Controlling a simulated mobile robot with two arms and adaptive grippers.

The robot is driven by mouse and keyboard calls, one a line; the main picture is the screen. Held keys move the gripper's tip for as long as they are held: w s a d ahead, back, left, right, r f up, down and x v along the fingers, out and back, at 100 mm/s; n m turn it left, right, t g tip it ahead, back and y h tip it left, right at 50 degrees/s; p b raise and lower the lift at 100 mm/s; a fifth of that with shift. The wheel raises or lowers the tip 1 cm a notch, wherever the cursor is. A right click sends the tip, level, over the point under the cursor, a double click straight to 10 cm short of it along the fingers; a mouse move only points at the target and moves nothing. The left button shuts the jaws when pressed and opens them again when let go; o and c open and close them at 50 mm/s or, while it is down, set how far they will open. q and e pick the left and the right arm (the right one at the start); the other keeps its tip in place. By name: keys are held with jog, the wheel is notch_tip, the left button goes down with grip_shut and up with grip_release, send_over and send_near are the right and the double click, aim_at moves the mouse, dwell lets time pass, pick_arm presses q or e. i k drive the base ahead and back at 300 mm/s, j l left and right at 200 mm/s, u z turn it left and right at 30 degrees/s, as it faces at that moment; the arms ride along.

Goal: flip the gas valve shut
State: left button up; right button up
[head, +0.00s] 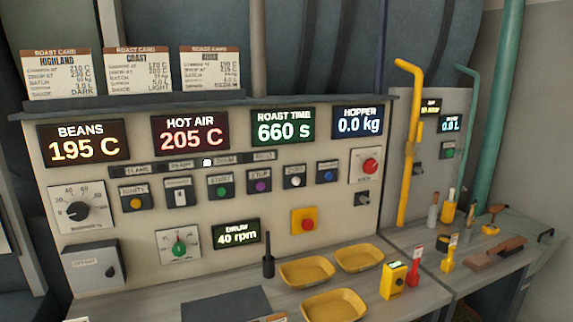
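A yellow pipe (405,180) runs down the right part of the machine front, with its top bent to the left. A small orange-brown fitting (412,150) sits on it about halfway up; it looks like the gas valve, but it is too small to tell its handle position. A small dark knob or fitting (417,168) is just right of the pipe. Neither of my grippers is in view.
The control panel (330,215) holds lit displays, buttons and knobs. Yellow trays (307,272) and a yellow handheld device (393,279) are on the counter below. Upright tools (449,210) stand right of the pipe. A green pipe (498,110) rises at far right.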

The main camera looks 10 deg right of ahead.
aim_at(420, 132)
jog(key=i+l+z, duration=0.2)
jog(key=z, duration=0.15)
jog(key=i+l+z, duration=0.1)
jog(key=i+z, duration=0.6)
jog(key=i+l+z, duration=0.1)
jog(key=z, duration=0.65)
jog(key=i+j, duration=0.05)
jog(key=i, duration=0.05)
